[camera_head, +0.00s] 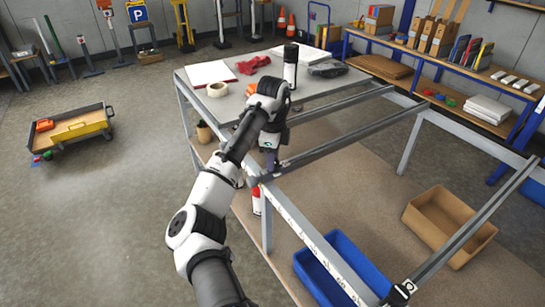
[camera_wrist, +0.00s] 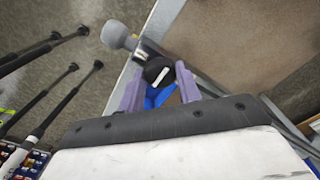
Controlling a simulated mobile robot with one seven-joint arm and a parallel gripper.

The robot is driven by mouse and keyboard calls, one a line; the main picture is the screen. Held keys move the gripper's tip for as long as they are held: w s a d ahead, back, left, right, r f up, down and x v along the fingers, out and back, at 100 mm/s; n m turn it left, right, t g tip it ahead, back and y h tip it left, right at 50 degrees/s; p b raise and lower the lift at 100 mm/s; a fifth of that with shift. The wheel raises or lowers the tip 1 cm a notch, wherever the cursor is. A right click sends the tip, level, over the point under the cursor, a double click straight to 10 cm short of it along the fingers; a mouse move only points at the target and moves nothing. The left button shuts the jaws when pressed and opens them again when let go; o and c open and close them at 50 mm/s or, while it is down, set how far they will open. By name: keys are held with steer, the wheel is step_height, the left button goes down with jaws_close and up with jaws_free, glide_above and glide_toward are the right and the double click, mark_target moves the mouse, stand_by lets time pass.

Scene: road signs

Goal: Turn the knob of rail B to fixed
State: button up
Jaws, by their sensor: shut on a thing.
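In the wrist view a round black knob (camera_wrist: 157,68) with a white pointer line sits between the two purple fingers of my gripper (camera_wrist: 160,76). The fingers are shut on the knob's sides. The white line slants from lower left to upper right. In the head view my gripper (camera_head: 270,160) points down at the left end of the middle cross rail (camera_head: 345,138), where it meets the frame's long side; the knob is hidden there. A near cross rail (camera_head: 465,232) has its own black knob and label (camera_head: 403,290) at its lower end. I cannot read the rail letters or knob markings.
The far part of the frame carries a grey tabletop (camera_head: 230,103) with a red cloth, a tape roll and a black-and-white bottle. A blue bin (camera_head: 340,270) and a tan bin (camera_head: 450,225) stand below the frame. The floor at left is mostly clear around a cart (camera_head: 75,130).

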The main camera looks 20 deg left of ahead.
stand_by(0.4)
steer(key=o, duration=1)
step_height(320, 180, up, 14)
steer(key=b, duration=0.1)
steer(key=shift+f, duration=0.1)
